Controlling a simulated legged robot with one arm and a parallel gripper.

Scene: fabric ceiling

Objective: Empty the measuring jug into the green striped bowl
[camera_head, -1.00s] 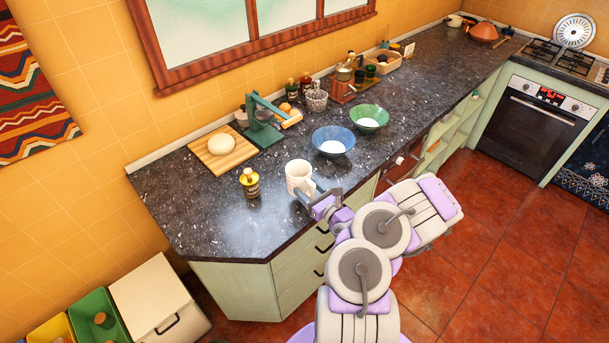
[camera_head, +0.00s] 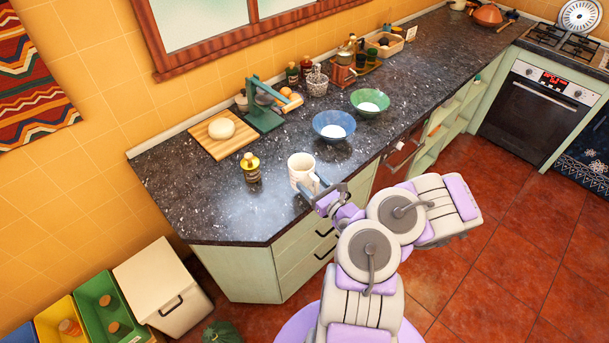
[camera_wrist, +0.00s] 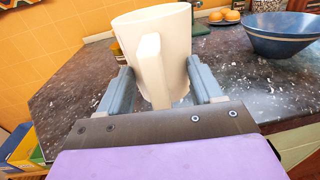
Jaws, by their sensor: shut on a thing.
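The measuring jug (camera_head: 301,172) is cream-white with a handle. It is near the counter's front edge, and it fills the middle of the wrist view (camera_wrist: 178,48), its handle towards me. My gripper (camera_head: 312,188) is shut on the jug; in the wrist view its two blue-grey fingers (camera_wrist: 160,88) lie on either side of it. The jug looks upright or nearly so; I cannot tell whether it touches the counter. Its contents are hidden. The green striped bowl (camera_head: 378,108) stands farther back to the right, with something white inside.
A blue bowl (camera_head: 343,133) with white contents stands between the jug and the green bowl. A yellow-topped bottle (camera_head: 251,169) stands left of the jug. A cutting board (camera_head: 205,147) with dough and a green press (camera_head: 264,118) are behind. The counter's front left is clear.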

